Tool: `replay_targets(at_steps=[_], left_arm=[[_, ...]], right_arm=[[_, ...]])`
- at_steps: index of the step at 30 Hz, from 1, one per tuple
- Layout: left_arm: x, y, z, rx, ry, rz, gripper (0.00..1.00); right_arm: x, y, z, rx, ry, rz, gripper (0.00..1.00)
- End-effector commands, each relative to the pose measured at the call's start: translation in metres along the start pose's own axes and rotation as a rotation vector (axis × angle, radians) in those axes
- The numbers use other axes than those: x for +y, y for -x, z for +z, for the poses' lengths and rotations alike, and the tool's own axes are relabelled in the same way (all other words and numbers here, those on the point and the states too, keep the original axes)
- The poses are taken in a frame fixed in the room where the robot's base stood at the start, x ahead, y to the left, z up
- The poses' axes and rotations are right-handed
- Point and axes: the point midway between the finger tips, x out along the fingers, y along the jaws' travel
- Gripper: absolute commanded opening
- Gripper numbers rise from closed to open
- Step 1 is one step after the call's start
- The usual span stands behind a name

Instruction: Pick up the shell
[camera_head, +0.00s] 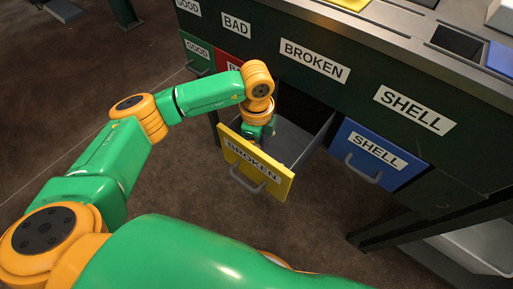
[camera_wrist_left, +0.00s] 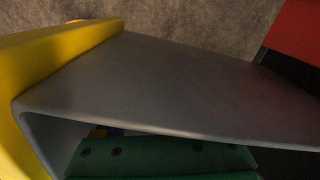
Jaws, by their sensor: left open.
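I cannot make out a shell in either view. My left gripper (camera_head: 260,133) points down into the open yellow drawer (camera_head: 253,168) labelled BROKEN, just behind its front panel. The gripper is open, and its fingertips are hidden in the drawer. In the left wrist view, the drawer's yellow front (camera_wrist_left: 50,60) and grey side wall (camera_wrist_left: 180,85) fill most of the picture, with the green gripper body (camera_wrist_left: 160,158) at the bottom. A small orange and blue patch by the gripper body is too covered to identify. My right gripper is out of view.
A closed blue SHELL drawer (camera_head: 375,154) is to the right. Closed red (camera_head: 234,58) and green (camera_head: 199,56) drawers are to the left. The dark cabinet (camera_head: 362,88) stands behind, and a grey bin (camera_head: 470,245) is at lower right. The brown floor before the drawers is clear.

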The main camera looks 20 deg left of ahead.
Motion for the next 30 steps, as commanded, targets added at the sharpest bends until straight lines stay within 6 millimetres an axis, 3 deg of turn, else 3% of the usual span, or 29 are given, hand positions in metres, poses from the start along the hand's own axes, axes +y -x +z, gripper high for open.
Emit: replay_targets(at_steps=[1, 8, 24, 26, 30], left_arm=[[0.0, 0.0, 0.0, 0.0, 0.0, 0.0, 0.61], [0.0, 0.0, 0.0, 0.0, 0.0, 0.0, 0.0], [0.0, 0.002, 0.0, 0.0, 0.0, 0.0, 0.0], [-0.001, 0.009, 0.0, 0.002, 0.0, -0.002, 0.0], [-0.001, 0.046, -0.001, 0.002, 0.0, -0.005, 0.0]], right_arm=[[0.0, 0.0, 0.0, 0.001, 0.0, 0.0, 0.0], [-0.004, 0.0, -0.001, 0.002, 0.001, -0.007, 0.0], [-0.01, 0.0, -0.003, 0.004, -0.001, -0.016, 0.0], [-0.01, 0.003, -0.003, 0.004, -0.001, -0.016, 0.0], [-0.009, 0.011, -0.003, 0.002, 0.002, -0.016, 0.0]])
